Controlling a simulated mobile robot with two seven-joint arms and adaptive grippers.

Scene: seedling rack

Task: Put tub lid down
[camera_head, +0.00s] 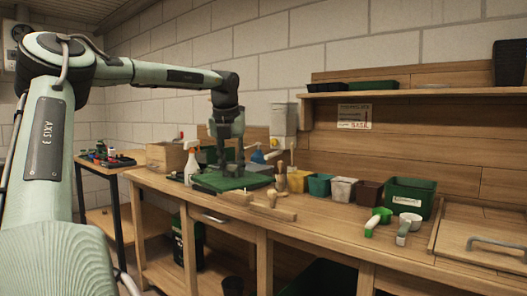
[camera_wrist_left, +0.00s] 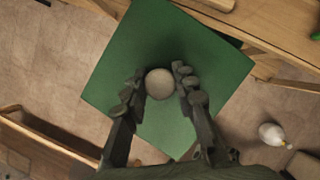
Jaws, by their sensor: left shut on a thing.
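The tub lid (camera_head: 216,184) is a flat green square panel at the back left of the bench in the head view. It fills the middle of the left wrist view (camera_wrist_left: 122,60), with a round pale knob (camera_wrist_left: 159,84) at its centre. My left gripper (camera_head: 229,165) points down over the lid. In the left wrist view its fingers (camera_wrist_left: 159,75) are shut on the knob from both sides. I cannot tell whether the lid touches the surface beneath it. My right gripper is not in view.
A white spray bottle (camera_head: 191,165) and a wooden crate (camera_head: 166,157) stand left of the lid. Small wooden pieces (camera_head: 270,210) lie in front. A hinged wooden board (camera_head: 485,232) is at far right.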

